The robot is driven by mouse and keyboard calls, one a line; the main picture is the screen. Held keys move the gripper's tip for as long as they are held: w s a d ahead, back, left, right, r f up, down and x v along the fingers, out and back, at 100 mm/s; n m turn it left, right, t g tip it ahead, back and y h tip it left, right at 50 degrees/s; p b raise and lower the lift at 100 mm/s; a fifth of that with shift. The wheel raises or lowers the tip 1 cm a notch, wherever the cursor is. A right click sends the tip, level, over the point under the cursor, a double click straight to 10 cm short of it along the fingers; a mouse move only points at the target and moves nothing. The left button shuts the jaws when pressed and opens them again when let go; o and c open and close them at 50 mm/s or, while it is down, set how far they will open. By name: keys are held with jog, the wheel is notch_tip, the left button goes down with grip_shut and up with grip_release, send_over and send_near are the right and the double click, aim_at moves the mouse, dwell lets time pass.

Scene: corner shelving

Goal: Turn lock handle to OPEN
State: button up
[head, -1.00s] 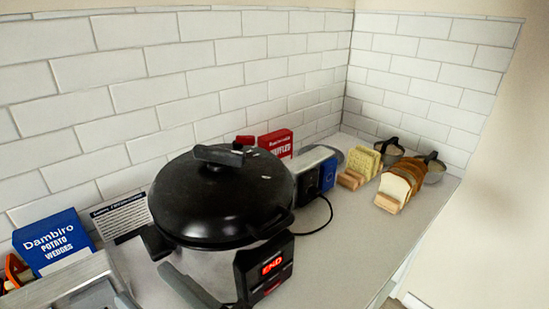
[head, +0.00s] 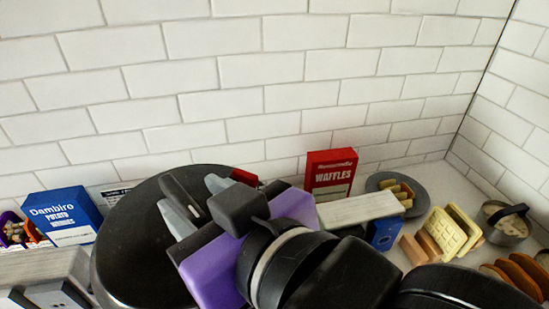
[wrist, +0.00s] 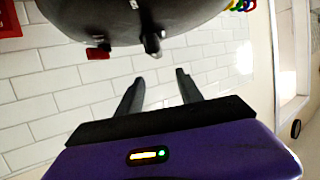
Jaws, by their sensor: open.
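The cooker's round black lid (head: 135,245) is partly hidden behind my gripper and arm in the head view. A dark lid handle (head: 182,193) shows beside my gripper's fingers. My gripper (head: 188,193) is open over the lid, with two grey fingers. In the wrist view the lid (wrist: 110,15) fills the top, with a dark knob-like part (wrist: 151,42) at its rim. There my gripper (wrist: 159,77) has its fingers apart, with only wall tiles between them; the knob-like part lies beyond the tips. I cannot tell whether a finger touches the handle. No OPEN mark is readable.
A blue potato wedges box (head: 62,217) stands left of the cooker. A red waffles box (head: 331,172) stands behind my arm. A blue-ended toaster-like appliance (head: 383,233), bread slices (head: 450,230) and a metal pot (head: 506,222) are to the right. The tiled wall closes off the back.

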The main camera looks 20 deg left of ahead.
aim_at(185, 201)
jog(key=shift+s+d+f+h, duration=0.1)
jog(key=shift+d+f+h, duration=0.1)
jog(key=shift+f, duration=0.25)
jog(key=shift+d+f+h, duration=0.15)
jog(key=shift+f+h, duration=0.05)
jog(key=shift+f, duration=0.25)
jog(key=shift+a+f+g, duration=0.15)
jog(key=shift+f+g, duration=0.05)
jog(key=shift+g, duration=0.1)
jog(key=x, duration=0.7)
jog(key=shift+w+a+p, duration=0.1)
jog(key=shift+w+p, duration=0.1)
jog(key=shift+p, duration=0.15)
grip_shut()
